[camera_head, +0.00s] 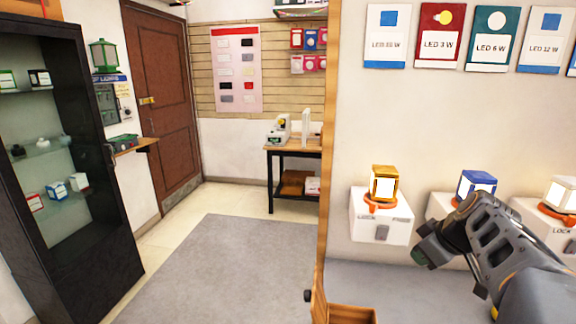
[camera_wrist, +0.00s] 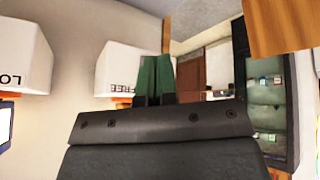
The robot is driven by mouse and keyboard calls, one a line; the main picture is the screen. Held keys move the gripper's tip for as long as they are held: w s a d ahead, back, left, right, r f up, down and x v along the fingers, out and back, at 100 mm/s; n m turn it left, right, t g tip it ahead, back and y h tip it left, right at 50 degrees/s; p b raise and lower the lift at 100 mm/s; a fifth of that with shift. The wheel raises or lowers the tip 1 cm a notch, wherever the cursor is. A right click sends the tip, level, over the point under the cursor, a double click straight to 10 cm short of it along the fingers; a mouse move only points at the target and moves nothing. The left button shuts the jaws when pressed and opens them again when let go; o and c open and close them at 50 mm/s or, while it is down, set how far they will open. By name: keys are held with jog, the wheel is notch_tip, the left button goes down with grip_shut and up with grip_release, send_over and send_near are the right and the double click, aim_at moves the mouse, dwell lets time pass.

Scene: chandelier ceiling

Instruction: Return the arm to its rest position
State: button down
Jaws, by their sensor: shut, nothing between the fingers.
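My gripper (camera_head: 422,254) is in the lower right of the head view, dark grey with green fingertips. It hangs in front of the white lamp boxes, at the end of my bent arm. In the wrist view its two green fingers (camera_wrist: 156,78) stand side by side, shut and empty. The nearest white box (camera_head: 372,222) with a gold lamp (camera_head: 384,184) is to the left of the gripper in the head view. I cannot tell whether the gripper touches any box.
A wooden post (camera_head: 332,130) edges the display wall. A black glass cabinet (camera_head: 85,190) is at left. A small table (camera_head: 292,150) stands at the back. The grey carpet (camera_head: 215,275) is clear.

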jog(key=s+a+f+m+g+h+p, duration=0.2)
jog(key=s+a+f+m+p, duration=0.2)
jog(key=s+a, duration=0.8)
jog(key=shift+a+f+m, duration=0.85)
jog(key=shift+f+m, duration=0.45)
jog(key=shift+s, duration=0.1)
